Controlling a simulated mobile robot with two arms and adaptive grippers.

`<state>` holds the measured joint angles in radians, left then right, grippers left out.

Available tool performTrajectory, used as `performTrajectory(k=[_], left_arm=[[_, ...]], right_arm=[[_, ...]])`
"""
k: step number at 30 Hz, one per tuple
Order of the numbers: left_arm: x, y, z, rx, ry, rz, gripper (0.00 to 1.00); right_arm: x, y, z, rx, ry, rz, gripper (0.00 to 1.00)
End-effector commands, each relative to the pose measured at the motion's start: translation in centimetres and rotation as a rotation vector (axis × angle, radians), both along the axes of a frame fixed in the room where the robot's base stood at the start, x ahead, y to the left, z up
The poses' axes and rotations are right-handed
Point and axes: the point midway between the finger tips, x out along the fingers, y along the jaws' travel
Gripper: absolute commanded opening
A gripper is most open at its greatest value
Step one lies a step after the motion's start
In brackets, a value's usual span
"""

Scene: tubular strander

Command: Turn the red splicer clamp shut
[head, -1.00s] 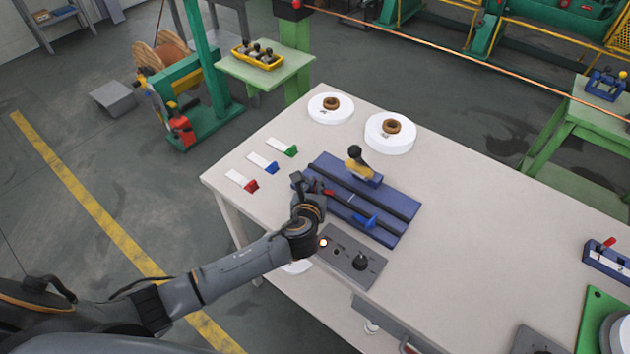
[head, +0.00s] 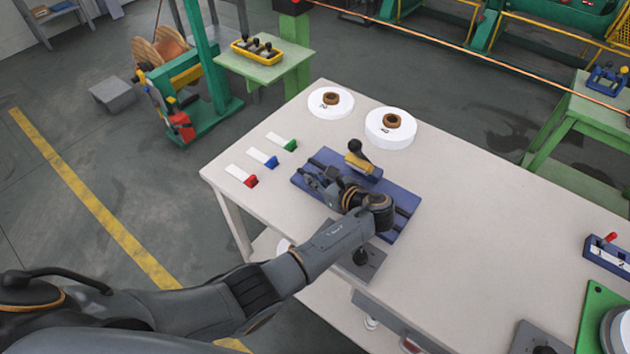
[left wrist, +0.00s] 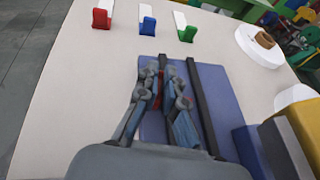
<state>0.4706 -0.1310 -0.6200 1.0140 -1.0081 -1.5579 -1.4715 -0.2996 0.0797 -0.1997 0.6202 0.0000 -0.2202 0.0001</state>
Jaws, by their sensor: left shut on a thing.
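The splicer is a blue plate (head: 396,187) with dark rails on the white table. A yellow block with a black knob (head: 357,158) stands at its back edge. My left gripper (head: 309,174) is over the left part of the splicer, its wrist and arm lying across the plate. In the left wrist view the fingers (left wrist: 162,72) are closed in on the red clamp (left wrist: 157,88), which shows as a thin red strip between them beside a rail. The red clamp is hidden in the head view. The blue clamp is hidden behind my arm. My right gripper is out of view.
Red (head: 250,181), blue (head: 271,162) and green (head: 290,146) tagged markers lie left of the splicer. Two white spools (head: 390,137) stand behind it. A grey control box (head: 372,268) is partly under my arm. The table's right middle is clear.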

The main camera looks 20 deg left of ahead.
Motion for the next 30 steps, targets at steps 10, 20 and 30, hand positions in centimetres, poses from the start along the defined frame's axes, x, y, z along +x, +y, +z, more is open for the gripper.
performTrajectory(k=[10, 20, 30], left_arm=[[-0.05, 0.0, -0.19, -0.001, 0.003, 0.097, 0.0], [-0.07, 0.07, -0.16, -0.001, 0.004, 0.106, 0.0], [-0.04, 0.07, -0.11, -0.001, 0.002, 0.105, 0.3]], right_arm=[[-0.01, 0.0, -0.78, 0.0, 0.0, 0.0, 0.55], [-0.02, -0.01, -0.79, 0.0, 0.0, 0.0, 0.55], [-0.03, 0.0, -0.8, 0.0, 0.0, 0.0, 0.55]])
